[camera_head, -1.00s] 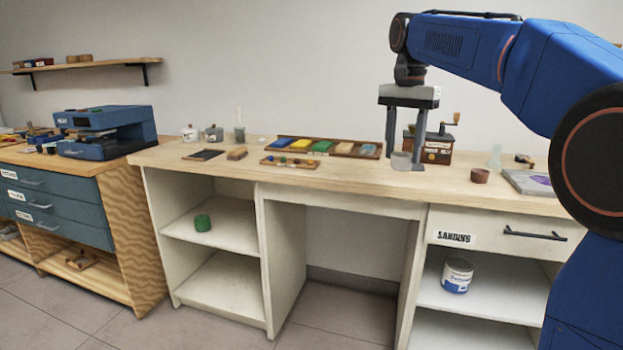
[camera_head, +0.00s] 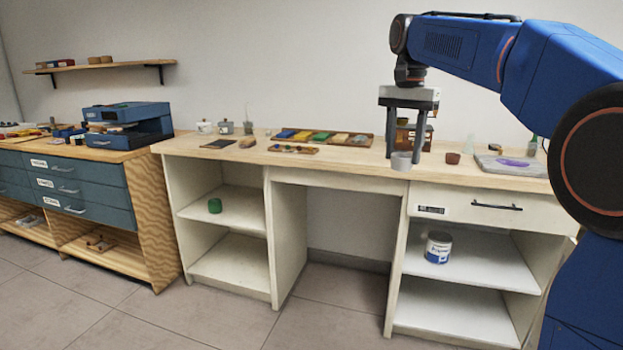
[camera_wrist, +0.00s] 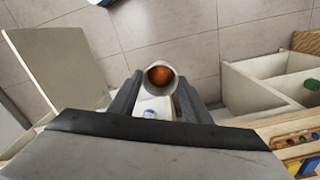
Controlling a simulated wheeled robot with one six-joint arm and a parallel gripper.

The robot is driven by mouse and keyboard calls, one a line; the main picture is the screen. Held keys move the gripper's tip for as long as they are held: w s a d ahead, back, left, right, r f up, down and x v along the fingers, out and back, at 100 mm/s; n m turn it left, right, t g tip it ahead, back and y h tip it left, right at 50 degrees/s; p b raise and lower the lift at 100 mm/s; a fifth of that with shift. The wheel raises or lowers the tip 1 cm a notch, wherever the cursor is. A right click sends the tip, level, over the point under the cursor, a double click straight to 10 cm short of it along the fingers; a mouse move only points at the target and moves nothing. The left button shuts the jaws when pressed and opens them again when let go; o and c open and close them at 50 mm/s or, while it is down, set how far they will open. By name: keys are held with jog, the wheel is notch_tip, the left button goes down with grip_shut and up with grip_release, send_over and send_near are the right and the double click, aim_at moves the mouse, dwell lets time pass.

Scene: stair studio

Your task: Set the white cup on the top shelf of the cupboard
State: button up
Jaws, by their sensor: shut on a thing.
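My gripper (camera_head: 408,158) points straight down and is shut on the white cup, which looks pale grey (camera_head: 401,161). The cup is upright between the fingers, level with the worktop's front edge. In the wrist view, the cup (camera_wrist: 146,82) shows its open mouth, with something orange-brown inside and floor tiles beyond it. The cupboard I take to be the right-hand open unit (camera_head: 400,290) under the drawer. Its top shelf (camera_head: 470,264) carries a white and blue tin (camera_head: 438,247) at the left. The shelf's right part looks clear.
A green roll (camera_head: 215,205) sits in the left unit. A pale panel (camera_wrist: 62,65) stands out at left in the wrist view. The floor in front is clear.

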jog(key=w+d+f+n, duration=0.15)
jog(key=w+f, duration=0.45)
jog(key=f, duration=0.7)
jog(key=w+d+f+n, duration=0.15)
jog(key=w+f, duration=0.45)
jog(key=f, duration=0.8)
jog(key=w+d+f, duration=0.2)
jog(key=w+f, duration=0.3)
jog(key=f, duration=0.8)
jog(key=s+d+f+n, duration=0.1)
jog(key=s+f, duration=0.3)
jog(key=f, duration=1.2)
jog(key=s+d+f+n, duration=0.1)
jog(key=s+f+n, duration=0.3)
jog(key=f, duration=1.3)
jog(key=shift+s+f, duration=0.25)
jog(key=shift+s, duration=0.5)
